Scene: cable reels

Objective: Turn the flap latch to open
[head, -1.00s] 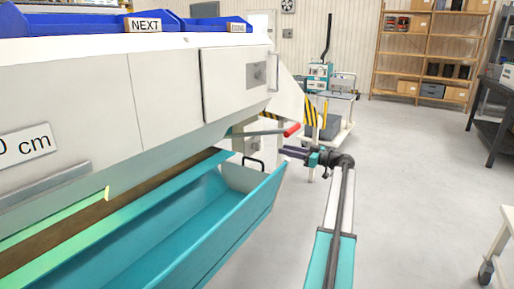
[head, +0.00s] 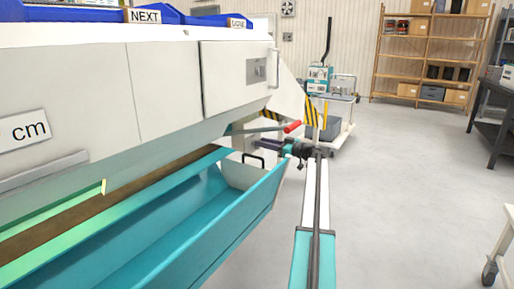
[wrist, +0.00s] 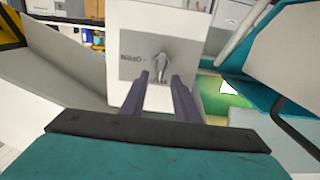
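A white flap panel (wrist: 145,25) faces my gripper in the wrist view. It carries a grey plate lettered OPEN, which appears upside down, with a small metal latch (wrist: 160,64) on it. My gripper (wrist: 162,80) is open, its two dark fingers pointing at the latch. The latch shows between and just beyond the fingertips; I cannot tell whether they touch it. In the head view my gripper (head: 268,145) is at the machine's end, below the red-tipped lever (head: 292,127). The latch is hidden or too small to make out there.
Another door with a latch plate (head: 260,71) is higher on the machine. A trolley (head: 335,125) stands behind.

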